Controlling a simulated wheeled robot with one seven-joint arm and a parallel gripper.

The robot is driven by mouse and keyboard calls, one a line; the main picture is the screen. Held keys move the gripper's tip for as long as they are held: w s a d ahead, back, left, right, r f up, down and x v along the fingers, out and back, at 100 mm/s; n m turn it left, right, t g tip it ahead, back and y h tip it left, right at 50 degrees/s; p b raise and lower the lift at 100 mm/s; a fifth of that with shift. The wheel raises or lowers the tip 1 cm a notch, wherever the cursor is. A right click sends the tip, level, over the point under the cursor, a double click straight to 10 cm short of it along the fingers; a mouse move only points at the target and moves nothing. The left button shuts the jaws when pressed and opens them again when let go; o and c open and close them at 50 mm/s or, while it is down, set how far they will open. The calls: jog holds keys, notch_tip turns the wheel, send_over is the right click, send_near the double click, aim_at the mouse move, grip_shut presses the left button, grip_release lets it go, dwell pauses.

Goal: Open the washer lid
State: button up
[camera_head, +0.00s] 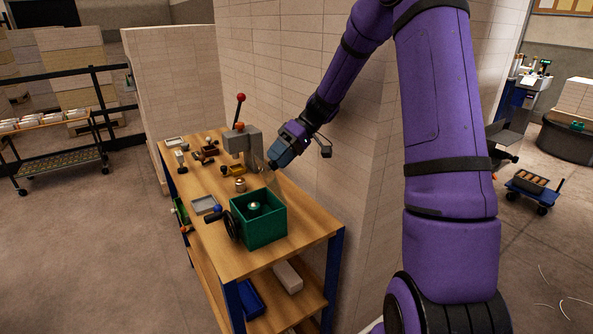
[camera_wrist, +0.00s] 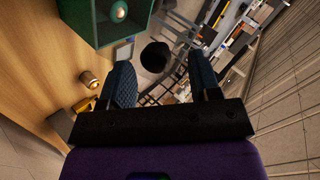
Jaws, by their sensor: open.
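A green open-topped box (camera_head: 258,223), which I take for the washer, stands at the near end of the wooden bench, with a black handwheel on its left side. A pale rounded piece (camera_head: 254,207) shows inside it. A faint see-through panel (camera_head: 271,181) seems to rise at its back edge; I cannot tell for sure that it is the lid. My gripper (camera_head: 276,160) is above and behind the box, with its fingers apart. In the wrist view the box (camera_wrist: 92,24) is at the upper left, and a dark round piece (camera_wrist: 154,57) shows between the fingers; I cannot tell whether they touch it.
A grey press (camera_head: 240,142) with a red-knobbed lever stands beyond the box, close to my gripper. A grey tray (camera_head: 205,205) and a small metal part (camera_head: 240,185) lie on the bench (camera_head: 228,264). A white block wall (camera_head: 350,185) runs along the bench's right side.

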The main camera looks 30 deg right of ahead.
jog(key=s+a+r, duration=0.1)
jog(key=s, duration=0.7)
jog(key=s+a+r, duration=0.1)
jog(key=s+r, duration=0.1)
jog(key=s, duration=0.5)
jog(key=shift+s+a, duration=0.4)
jog(key=shift+r, duration=0.1)
jog(key=s+a+r+m+t+h, duration=0.3)
jog(key=s+r+m+t+h, duration=0.2)
jog(key=s+r+h, duration=0.5)
jog(key=shift+s+a+r, duration=0.15)
jog(key=shift+s+r, duration=1.7)
jog(key=shift+s, duration=0.7)
